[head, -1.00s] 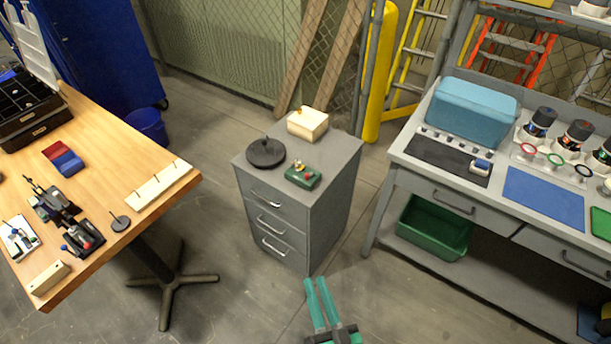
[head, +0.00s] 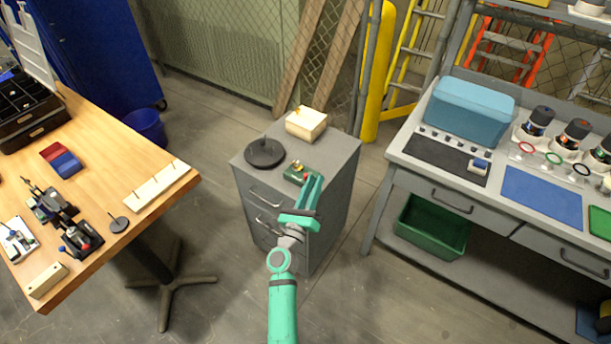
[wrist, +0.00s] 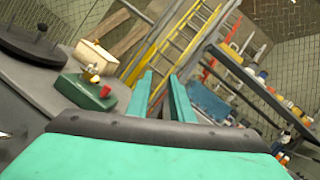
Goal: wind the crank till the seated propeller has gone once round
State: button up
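A grey drawer cabinet (head: 250,188) carries a round black disc (head: 264,155) with an upright knob, possibly the crank. It also shows in the wrist view (wrist: 30,46). A small green box (head: 292,178) with brass and red parts sits in front; the wrist view (wrist: 78,92) shows it left of my fingers. I cannot tell for sure which part is the seated propeller. My gripper (head: 311,184) is at the cabinet's front right, close to the green box. Its two teal fingers (wrist: 160,80) stand apart with nothing between them.
A cream block (head: 303,126) with a brass piece stands at the cabinet's back. A wooden table (head: 110,190) with small devices is at left. A grey workbench (head: 405,163) with a blue case (head: 470,112) is at right.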

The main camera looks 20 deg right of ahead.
aim_at(305, 174)
jog(key=w+a+f+m+g, duration=0.3)
jog(key=a+f+m, duration=0.3)
jog(key=f, duration=0.2)
jog(key=shift+y, duration=0.4)
jog(key=shift+x, duration=5.25)
jog(key=shift+w+a+r, duration=0.1)
jog(key=shift+r, duration=0.05)
grip_shut()
